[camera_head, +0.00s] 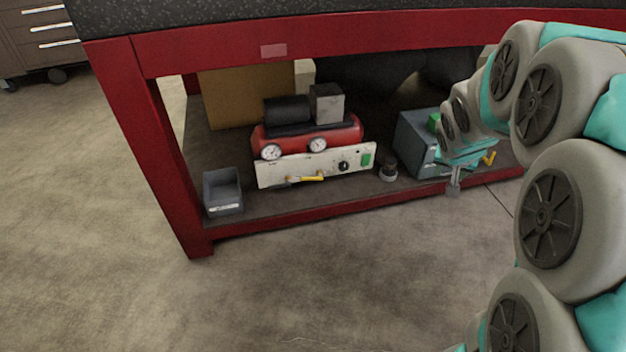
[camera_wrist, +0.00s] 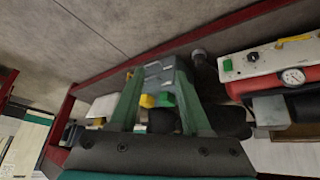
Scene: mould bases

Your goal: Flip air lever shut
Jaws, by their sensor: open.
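A red air compressor (camera_head: 340,135) stands on the low shelf behind a cream front panel (camera_head: 270,174). A yellow lever (camera_head: 306,178) lies about level along that panel's lower edge; it also shows in the wrist view (camera_wrist: 294,40). A blue-grey box (camera_head: 415,150) to the right carries another yellow lever (camera_head: 490,158). I cannot tell which lever is the air lever. My gripper (camera_head: 453,188) is in front of the box. In the wrist view my gripper (camera_wrist: 158,72) is open and empty, with box and yellow parts (camera_wrist: 147,100) showing between the fingers. Contact is unclear.
A red bench frame (camera_head: 118,130) stands around the shelf, with its top above. A grey bin (camera_head: 222,192) is at the shelf's left end. A small dark round object (camera_head: 388,170) stands between compressor and box. The floor (camera_head: 340,270) in front is clear.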

